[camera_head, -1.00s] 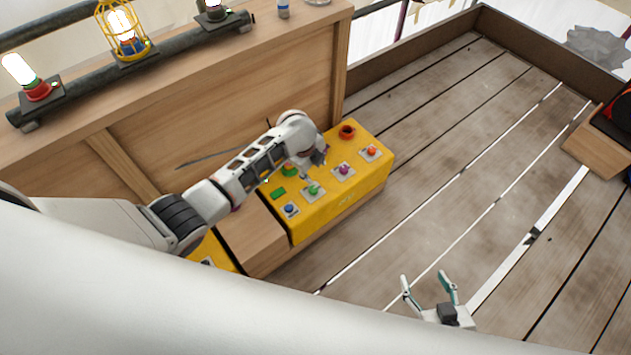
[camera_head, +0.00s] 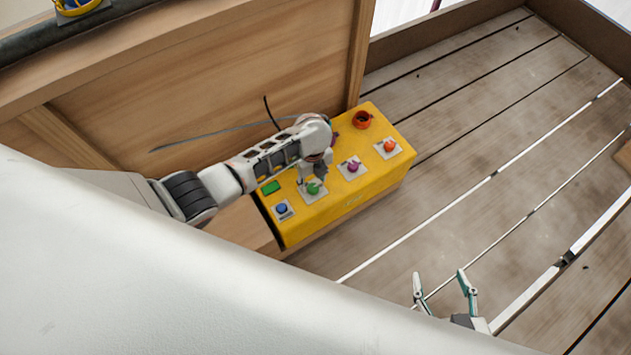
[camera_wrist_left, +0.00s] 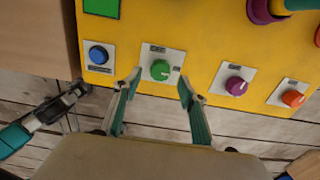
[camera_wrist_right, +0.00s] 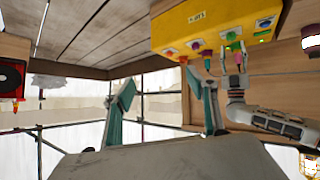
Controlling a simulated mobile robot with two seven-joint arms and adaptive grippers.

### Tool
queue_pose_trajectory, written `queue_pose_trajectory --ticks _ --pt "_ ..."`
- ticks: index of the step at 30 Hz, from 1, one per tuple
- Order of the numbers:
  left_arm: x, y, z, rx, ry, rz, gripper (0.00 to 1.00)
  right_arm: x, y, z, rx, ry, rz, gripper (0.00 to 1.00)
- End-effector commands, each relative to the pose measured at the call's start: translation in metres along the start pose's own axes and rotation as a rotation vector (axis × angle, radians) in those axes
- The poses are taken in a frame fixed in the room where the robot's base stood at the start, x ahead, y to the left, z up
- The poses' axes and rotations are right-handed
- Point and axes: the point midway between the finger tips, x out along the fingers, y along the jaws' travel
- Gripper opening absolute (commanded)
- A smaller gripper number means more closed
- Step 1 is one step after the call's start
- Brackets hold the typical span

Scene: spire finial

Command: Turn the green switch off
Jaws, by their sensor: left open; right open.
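The green switch (camera_head: 313,188) is a round knob on a pale square plate on the yellow control box (camera_head: 345,200). In the left wrist view the green switch (camera_wrist_left: 160,70) lies just beyond and between the open fingers of my left gripper (camera_wrist_left: 158,88), which looks apart from it. In the head view my left gripper (camera_head: 311,180) is over the switch, its fingers partly hidden by the wrist. My right gripper (camera_head: 441,282) is open and empty above the deck, right of the box. Its fingers also show in the right wrist view (camera_wrist_right: 163,100).
Beside the green switch are a blue button (camera_wrist_left: 98,54) on the left, and a purple knob (camera_wrist_left: 236,86) and an orange knob (camera_wrist_left: 292,98) on the right. A wooden panel (camera_head: 200,80) stands behind the box. The plank deck (camera_head: 480,170) is clear.

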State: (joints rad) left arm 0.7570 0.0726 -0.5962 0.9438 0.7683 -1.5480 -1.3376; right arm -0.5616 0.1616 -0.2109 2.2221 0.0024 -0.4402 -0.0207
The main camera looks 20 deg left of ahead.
Motion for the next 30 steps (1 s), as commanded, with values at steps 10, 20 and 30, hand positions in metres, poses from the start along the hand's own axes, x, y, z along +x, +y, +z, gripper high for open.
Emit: queue_pose_trajectory --ticks 10,20,30 --pt "0.037 0.001 -0.001 0.001 0.002 0.002 0.42 0.002 -0.006 0.002 0.007 0.001 -0.014 0.58" --pt "0.035 -0.001 0.0 0.001 -0.001 -0.001 0.26 0.003 -0.003 -0.005 0.004 0.015 -0.011 0.58" --pt "0.035 0.0 0.0 -0.007 0.0 -0.001 0.03 0.003 -0.004 -0.003 0.003 0.012 -0.012 0.58"
